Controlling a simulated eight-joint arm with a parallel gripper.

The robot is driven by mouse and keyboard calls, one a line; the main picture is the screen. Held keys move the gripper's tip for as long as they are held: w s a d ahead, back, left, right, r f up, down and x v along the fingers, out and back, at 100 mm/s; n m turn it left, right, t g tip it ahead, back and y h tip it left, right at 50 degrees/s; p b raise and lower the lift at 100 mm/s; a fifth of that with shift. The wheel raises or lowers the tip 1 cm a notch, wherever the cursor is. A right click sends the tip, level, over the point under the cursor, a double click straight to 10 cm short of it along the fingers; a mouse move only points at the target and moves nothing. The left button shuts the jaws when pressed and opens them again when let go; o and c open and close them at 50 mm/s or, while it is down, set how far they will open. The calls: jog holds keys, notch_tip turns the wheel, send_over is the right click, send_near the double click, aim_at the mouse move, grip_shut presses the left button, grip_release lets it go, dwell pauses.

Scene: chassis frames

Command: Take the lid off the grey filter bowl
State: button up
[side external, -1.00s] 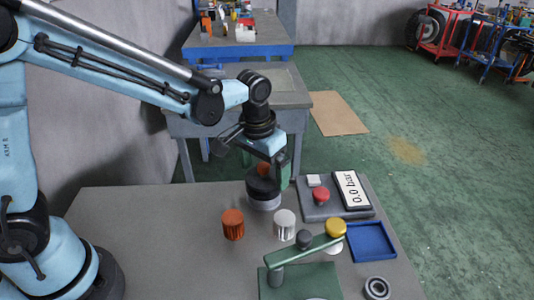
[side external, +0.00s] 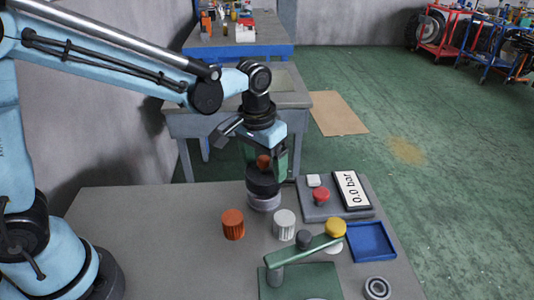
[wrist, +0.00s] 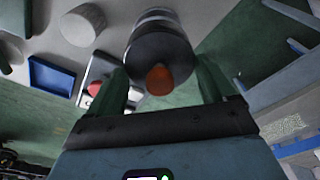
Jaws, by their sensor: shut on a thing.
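The grey filter bowl (side external: 265,203) stands on the bench in the side view; its pale body also shows at the top of the wrist view (wrist: 155,15). The dark lid (side external: 262,184) with an orange knob (side external: 263,161) is above it, in line with the bowl. I cannot tell whether a gap separates lid and bowl. My gripper (side external: 266,170) points down over the bowl, its green fingers shut on the lid. In the wrist view the lid (wrist: 160,47) lies between the two fingers, with its knob facing the camera.
An orange ribbed cap (side external: 233,225) and a white ribbed cap (side external: 284,225) stand in front of the bowl. A gauge panel (side external: 325,209) reading 0.0 bar is to the right. A blue tray (side external: 371,242) and a green lever fixture (side external: 310,250) stand nearer the front.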

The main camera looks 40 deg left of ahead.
jog(key=r, duration=0.2)
jog(key=shift+s+d+r, duration=0.25)
jog(key=shift+d+r, duration=0.05)
jog(key=shift+r, duration=0.1)
jog(key=s+d+r, duration=0.6)
jog(key=s+d, duration=0.1)
jog(key=d, duration=0.1)
jog(key=s+a+f+n, duration=0.3)
jog(key=s+a+n, duration=0.1)
jog(key=s+a, duration=0.3)
jog(key=shift+n+y, duration=0.3)
jog(key=shift+w+a+f, duration=1.05)
jog(key=shift+a+f, duration=0.55)
jog(key=shift+f, duration=0.2)
jog(key=shift+w+a+f, duration=1.05)
jog(key=shift+a+f, duration=0.6)
jog(key=shift+f, duration=0.2)
jog(key=shift+w+a+f, duration=1.05)
jog(key=shift+a+f, duration=0.55)
jog(key=shift+f, duration=0.2)
jog(key=shift+f, duration=0.15)
jog(key=o, duration=0.9)
